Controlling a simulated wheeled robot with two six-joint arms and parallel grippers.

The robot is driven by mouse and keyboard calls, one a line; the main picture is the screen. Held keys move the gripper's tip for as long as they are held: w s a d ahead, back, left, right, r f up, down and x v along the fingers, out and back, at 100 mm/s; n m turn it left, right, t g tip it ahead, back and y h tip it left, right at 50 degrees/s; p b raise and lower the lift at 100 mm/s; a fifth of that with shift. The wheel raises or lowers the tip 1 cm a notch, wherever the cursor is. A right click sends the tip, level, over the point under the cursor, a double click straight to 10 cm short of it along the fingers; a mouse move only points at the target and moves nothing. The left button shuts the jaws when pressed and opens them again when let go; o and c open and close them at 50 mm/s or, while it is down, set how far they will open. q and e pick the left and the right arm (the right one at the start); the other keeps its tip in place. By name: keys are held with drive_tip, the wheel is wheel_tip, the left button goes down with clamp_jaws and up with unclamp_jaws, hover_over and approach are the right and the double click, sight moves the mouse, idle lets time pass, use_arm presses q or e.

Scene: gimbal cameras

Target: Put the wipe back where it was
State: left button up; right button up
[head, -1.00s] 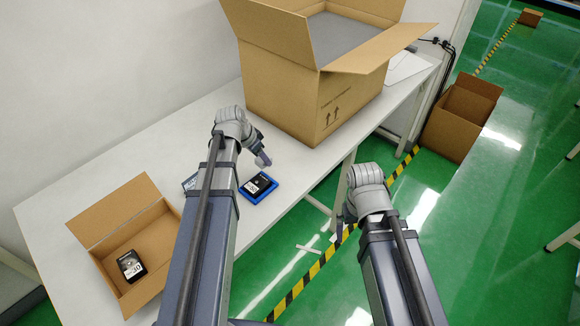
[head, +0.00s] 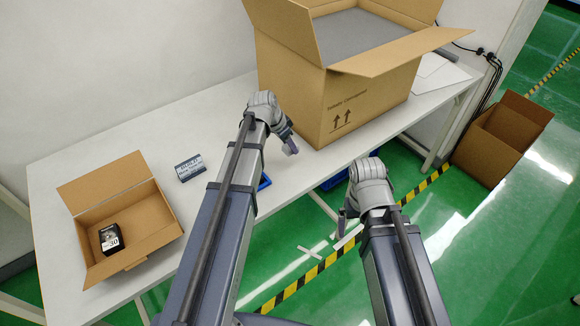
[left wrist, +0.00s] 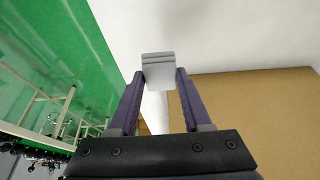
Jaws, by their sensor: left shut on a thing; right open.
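My left gripper (head: 290,146) is shut on a small pale grey-white piece, which looks like the wipe (left wrist: 158,70). The left wrist view shows it between the tips of both fingers. In the head view the gripper is above the table, just left of the large box's near corner; the piece is barely visible there. The exact height above the table is hard to tell. My right gripper (head: 345,212) is open and empty, over the floor in front of the table.
A large open cardboard box (head: 345,105) stands at the table's back right. A small open box (head: 150,222) holding a black labelled device (head: 111,238) is at the left. The white table (head: 130,130) is clear at the back left.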

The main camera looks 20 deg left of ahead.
use_arm(q)
drive_tip(key=b, duration=0.5)
hover_over(293, 168)
drive_tip(key=s+a, duration=0.1)
wheel_tip(293, 168, down, 6)
drive_tip(key=shift+r, duration=0.25)
drive_tip(key=shift+f, duration=0.1)
wheel_tip(293, 168, down, 4)
drive_tip(key=b, duration=0.3)
drive_tip(key=shift+r, duration=0.25)
drive_tip(key=shift+f+b, duration=0.2)
drive_tip(key=shift+b, duration=0.15)
drive_tip(key=o, duration=1.2)
drive_tip(key=shift+r, duration=0.2)
